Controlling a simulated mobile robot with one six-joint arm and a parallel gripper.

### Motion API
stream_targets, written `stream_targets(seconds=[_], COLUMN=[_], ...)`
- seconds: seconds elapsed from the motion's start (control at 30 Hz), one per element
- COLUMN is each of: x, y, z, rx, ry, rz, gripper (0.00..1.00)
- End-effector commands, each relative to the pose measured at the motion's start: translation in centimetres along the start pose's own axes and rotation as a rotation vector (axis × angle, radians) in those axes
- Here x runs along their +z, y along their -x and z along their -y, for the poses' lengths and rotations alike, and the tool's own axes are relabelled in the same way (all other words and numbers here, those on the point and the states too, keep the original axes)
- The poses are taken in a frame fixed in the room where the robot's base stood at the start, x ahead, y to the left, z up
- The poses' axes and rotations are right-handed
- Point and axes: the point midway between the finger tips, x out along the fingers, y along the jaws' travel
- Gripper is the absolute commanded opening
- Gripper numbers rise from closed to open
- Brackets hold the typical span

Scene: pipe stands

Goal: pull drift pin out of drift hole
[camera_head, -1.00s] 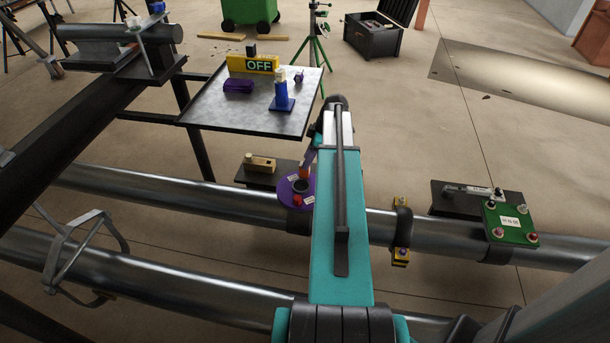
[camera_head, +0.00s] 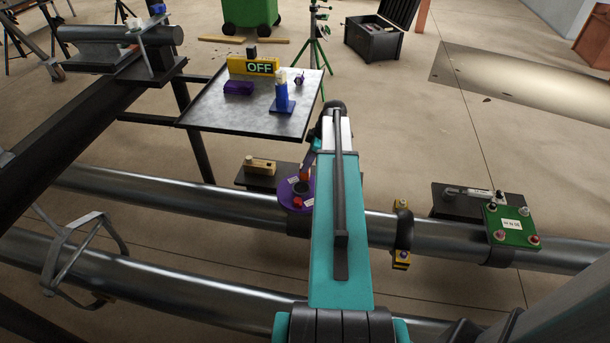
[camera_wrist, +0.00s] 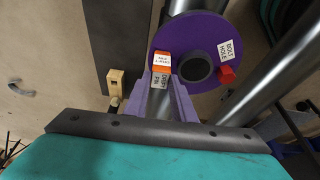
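The purple flange disc (camera_head: 288,199) sits on the rear pipe, partly hidden by my arm. In the wrist view the disc (camera_wrist: 200,32) has a dark central bore, a "bolt hole" label and a red bolt head (camera_wrist: 227,74). The orange drift pin (camera_wrist: 161,60) stands at the disc's near-left edge, between the tips of my gripper (camera_wrist: 161,80). A "drift pin" label shows just below its top. The purple fingers lie close on both sides of the pin; whether they press on it is unclear. The drift hole is hidden by pin and fingers.
A dark shelf (camera_head: 240,181) with a wooden block-like tool (camera_head: 260,165) is left of the disc. Right are a yellow-black clamp (camera_head: 402,230) and a green plate (camera_head: 511,226) on the pipe. A grey table (camera_head: 215,105) with an "OFF" sign stands behind.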

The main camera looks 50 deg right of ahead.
Motion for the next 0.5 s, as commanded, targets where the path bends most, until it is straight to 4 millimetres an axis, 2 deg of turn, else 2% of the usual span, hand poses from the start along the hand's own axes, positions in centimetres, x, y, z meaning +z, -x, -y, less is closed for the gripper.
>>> stream_targets(seconds=[0.5], x=[-0.14], y=[0.36], z=[0.01], rx=[0.0], ry=[0.0], rz=[0.0], gripper=[0.0])
